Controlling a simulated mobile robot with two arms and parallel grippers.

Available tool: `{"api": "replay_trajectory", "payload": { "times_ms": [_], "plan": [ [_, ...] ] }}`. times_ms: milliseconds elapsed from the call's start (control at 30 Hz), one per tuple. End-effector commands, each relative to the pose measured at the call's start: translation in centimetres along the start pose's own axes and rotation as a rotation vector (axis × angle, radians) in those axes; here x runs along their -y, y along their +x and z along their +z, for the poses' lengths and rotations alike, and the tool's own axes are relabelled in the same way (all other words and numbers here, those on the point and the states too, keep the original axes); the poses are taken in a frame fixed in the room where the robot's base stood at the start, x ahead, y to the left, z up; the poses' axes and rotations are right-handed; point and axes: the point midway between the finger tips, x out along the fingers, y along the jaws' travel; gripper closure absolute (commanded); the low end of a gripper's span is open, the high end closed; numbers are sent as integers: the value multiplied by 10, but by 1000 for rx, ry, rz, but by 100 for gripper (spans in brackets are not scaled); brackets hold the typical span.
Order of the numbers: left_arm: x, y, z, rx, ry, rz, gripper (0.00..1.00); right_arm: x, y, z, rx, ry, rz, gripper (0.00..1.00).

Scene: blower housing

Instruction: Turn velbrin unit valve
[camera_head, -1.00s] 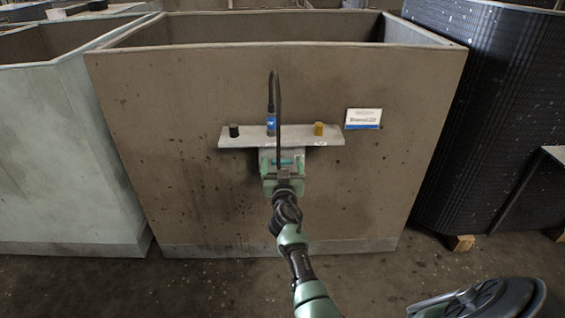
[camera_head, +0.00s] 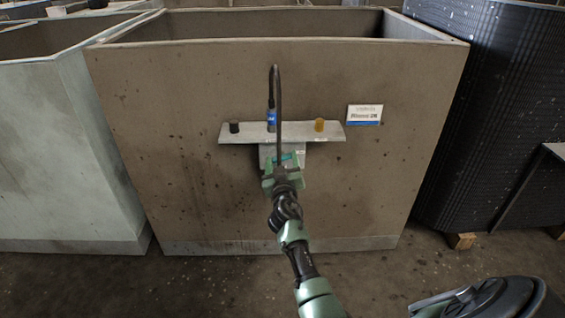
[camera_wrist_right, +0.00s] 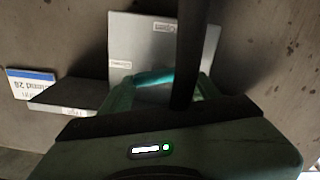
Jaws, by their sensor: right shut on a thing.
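A grey valve box (camera_head: 268,150) is fixed to the front of a large brown bin, below a grey shelf. It also shows in the right wrist view (camera_wrist_right: 140,31). A teal handle (camera_wrist_right: 152,78) sits at the box. My right gripper (camera_head: 283,166) reaches up to the box. In the right wrist view my right gripper's green fingers (camera_wrist_right: 166,84) are on either side of the teal handle, shut on it. A black cable partly hides the box and handle. My left gripper is not in view.
The shelf (camera_head: 250,134) carries a black knob (camera_head: 234,127), a blue fitting (camera_head: 271,120) and an amber knob (camera_head: 319,125). A white-and-blue label (camera_head: 365,115) is on the brown bin (camera_head: 180,150). A pale bin (camera_head: 70,160) stands left, a dark ribbed one (camera_head: 490,120) right.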

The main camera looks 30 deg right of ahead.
Motion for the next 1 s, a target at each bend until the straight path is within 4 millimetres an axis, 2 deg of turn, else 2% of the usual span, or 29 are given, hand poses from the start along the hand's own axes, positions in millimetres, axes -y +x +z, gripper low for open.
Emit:
{"api": "replay_trajectory", "payload": {
  "times_ms": [400,1000],
  "plan": [
    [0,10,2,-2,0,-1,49,2,0,1,-1,-399,1,79],
    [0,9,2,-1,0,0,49,4,0,2,0,-925,0,79]
  ]
}}
